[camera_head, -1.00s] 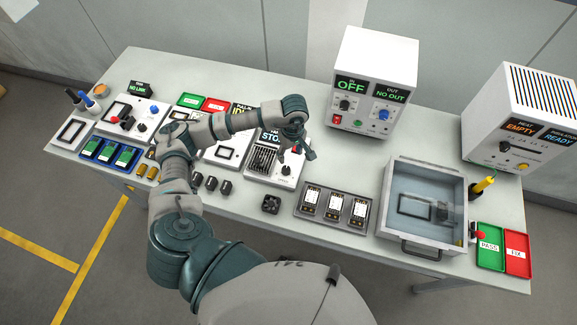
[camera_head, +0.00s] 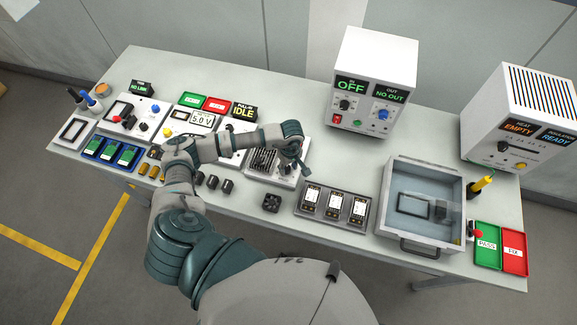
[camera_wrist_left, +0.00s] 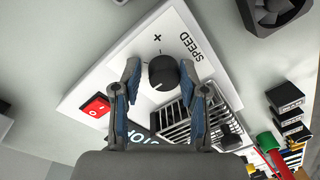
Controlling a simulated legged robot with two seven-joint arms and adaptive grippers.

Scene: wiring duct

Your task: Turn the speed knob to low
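In the left wrist view the black round speed knob (camera_wrist_left: 163,72) sits on a white panel (camera_wrist_left: 108,72) by the word SPEED and a plus mark. The two fingertips of my left gripper (camera_wrist_left: 160,67) stand on either side of the knob, apart, with a narrow gap at each side. The gripper is open. In the head view my left gripper (camera_head: 302,163) points down at the right end of the white fan unit (camera_head: 262,178), whose knob is hidden there by the hand. My right gripper is not in view.
A red rocker switch (camera_wrist_left: 96,107) and a dark finned grille (camera_wrist_left: 172,124) share the panel with the knob. A small black fan (camera_head: 271,203) lies in front of the unit.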

